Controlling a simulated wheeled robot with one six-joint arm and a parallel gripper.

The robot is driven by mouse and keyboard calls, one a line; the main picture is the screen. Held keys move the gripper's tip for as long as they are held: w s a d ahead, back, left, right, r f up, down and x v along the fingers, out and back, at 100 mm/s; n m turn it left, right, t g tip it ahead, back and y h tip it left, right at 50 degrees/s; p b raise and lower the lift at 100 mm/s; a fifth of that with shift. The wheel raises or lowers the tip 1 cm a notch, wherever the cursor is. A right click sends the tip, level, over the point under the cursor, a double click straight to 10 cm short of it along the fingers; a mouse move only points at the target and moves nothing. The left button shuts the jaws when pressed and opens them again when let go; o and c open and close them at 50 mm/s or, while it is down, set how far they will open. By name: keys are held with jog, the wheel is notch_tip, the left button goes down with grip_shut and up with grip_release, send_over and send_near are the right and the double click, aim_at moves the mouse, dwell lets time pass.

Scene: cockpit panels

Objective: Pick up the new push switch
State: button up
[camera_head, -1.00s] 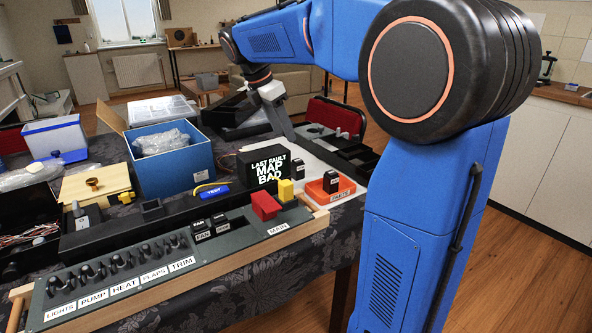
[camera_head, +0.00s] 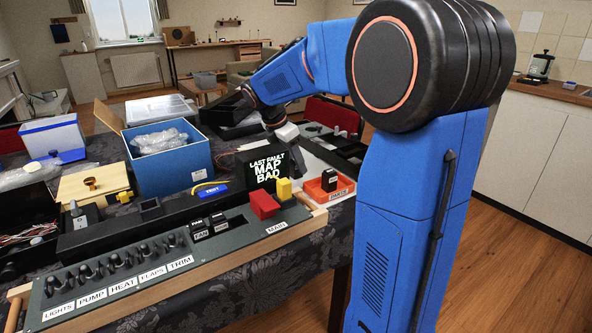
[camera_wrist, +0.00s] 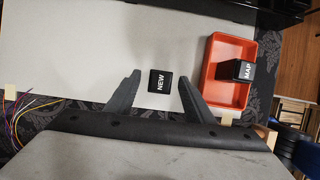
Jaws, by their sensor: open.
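The new push switch (camera_wrist: 161,81) is a small black block lettered NEW. It sits on the white sheet (camera_wrist: 80,50) in the wrist view. My gripper (camera_wrist: 159,79) is open, with one grey finger on each side of the switch and a gap at both sides. I cannot tell how high the fingertips are above it.
An orange tray (camera_wrist: 212,95) holding a black switch lettered MAP (camera_wrist: 241,70) is close to the right finger. Coloured wires (camera_wrist: 20,120) lie at left. The switch panel (camera_head: 130,275) with a red cover (camera_head: 264,204) stands in front.

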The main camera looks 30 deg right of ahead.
jog(key=shift+x, duration=1.15)
jog(key=c, duration=1.1)
